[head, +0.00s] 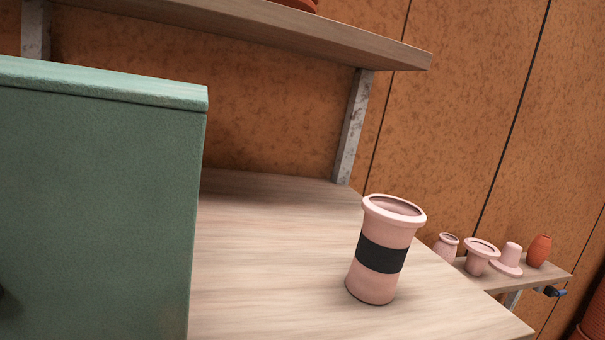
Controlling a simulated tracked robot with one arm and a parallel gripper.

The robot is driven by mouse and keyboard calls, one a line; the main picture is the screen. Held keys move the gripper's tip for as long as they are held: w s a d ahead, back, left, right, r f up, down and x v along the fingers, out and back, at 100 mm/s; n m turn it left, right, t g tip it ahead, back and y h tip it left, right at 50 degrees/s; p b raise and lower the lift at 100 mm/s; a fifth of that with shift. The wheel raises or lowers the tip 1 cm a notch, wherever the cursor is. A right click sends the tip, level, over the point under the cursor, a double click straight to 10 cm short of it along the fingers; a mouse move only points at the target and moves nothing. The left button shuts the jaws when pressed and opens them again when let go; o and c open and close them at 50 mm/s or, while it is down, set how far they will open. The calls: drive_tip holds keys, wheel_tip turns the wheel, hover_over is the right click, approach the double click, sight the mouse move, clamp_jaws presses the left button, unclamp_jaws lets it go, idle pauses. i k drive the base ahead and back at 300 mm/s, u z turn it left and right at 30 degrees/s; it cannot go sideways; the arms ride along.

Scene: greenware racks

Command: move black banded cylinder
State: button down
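The black banded cylinder (372,286) is a pink clay vessel with a flared rim, an open top and a wide black band around its middle. It stands upright on a pale wooden shelf (260,255), near the shelf's right end. Nothing touches it. My gripper does not show in the head view.
A green box-like block (95,200) fills the left side. An upper shelf (300,30) on a grey metal upright (352,125) hangs above. Beyond the right edge, a lower shelf (545,272) holds several pink pots and an orange vase (539,251). Bare shelf lies between block and cylinder.

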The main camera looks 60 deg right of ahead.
sight(391, 224)
drive_tip(key=u, duration=0.75)
drive_tip(key=k, duration=1.75)
drive_tip(key=z, duration=1.85)
drive_tip(key=i, duration=1)
drive_tip(key=u, duration=0.05)
